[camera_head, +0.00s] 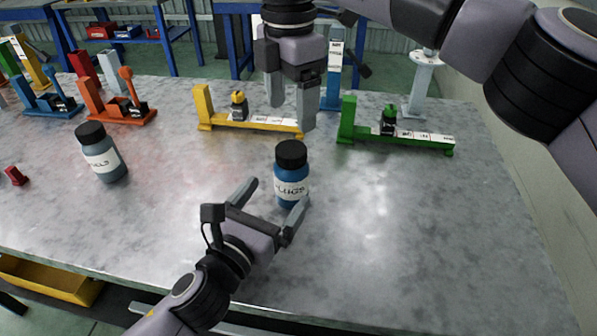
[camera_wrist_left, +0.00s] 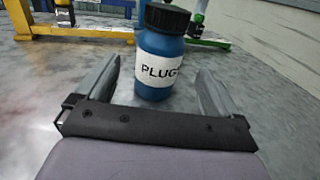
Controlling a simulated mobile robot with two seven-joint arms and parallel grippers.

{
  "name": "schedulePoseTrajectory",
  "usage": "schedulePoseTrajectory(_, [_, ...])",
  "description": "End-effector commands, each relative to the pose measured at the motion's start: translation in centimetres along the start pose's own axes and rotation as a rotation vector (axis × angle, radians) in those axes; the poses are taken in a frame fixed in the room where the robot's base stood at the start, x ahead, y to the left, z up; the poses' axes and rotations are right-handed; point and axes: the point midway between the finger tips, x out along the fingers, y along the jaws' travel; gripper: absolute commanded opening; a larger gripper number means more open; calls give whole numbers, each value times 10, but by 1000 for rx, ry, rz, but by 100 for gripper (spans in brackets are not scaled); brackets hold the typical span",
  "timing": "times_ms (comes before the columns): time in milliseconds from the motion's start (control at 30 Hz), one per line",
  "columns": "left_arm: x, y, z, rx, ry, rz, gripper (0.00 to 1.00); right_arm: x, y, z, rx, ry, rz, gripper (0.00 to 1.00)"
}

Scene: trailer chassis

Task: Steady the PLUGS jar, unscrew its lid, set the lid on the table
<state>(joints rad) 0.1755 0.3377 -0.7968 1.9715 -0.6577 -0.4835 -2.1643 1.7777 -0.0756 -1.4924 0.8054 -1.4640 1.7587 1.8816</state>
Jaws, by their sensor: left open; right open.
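The PLUGS jar (camera_head: 291,185) stands upright on the table, blue with a white label. Its black lid (camera_head: 291,154) is on top. My left gripper (camera_head: 274,200) is open and low over the table, on the jar's near left side. In the left wrist view the jar (camera_wrist_left: 158,50) stands ahead, between the lines of the two open fingers (camera_wrist_left: 160,80); I cannot tell whether either finger touches it. My right gripper (camera_head: 291,112) is open, pointing down above and slightly behind the lid, with nothing between its fingers. The table (camera_head: 400,240) is grey and mottled.
A yellow fixture (camera_head: 205,108) and a green fixture (camera_head: 347,120) stand behind the PLUGS jar. Orange (camera_head: 92,101) and blue fixtures are at back left. A small red block (camera_head: 16,176) lies far left. The front right is clear.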

Motion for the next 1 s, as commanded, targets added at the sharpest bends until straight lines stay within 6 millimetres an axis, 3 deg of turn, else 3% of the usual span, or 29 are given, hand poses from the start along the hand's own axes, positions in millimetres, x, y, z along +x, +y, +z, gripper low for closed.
schedulePoseTrajectory(500, [61, 0, 1, -1, -1, 0, 95, 0, 0, 0, -1, 1, 0, 77])
schedulePoseTrajectory(933, [69, 0, 0, -2, -1, 0, 95, 0, 0, 0, -1, 1, 0, 77])
schedulePoseTrajectory(1000, [69, 0, 0, -2, 0, 0, 73, 0, 0, 0, -1, 1, 0, 77])
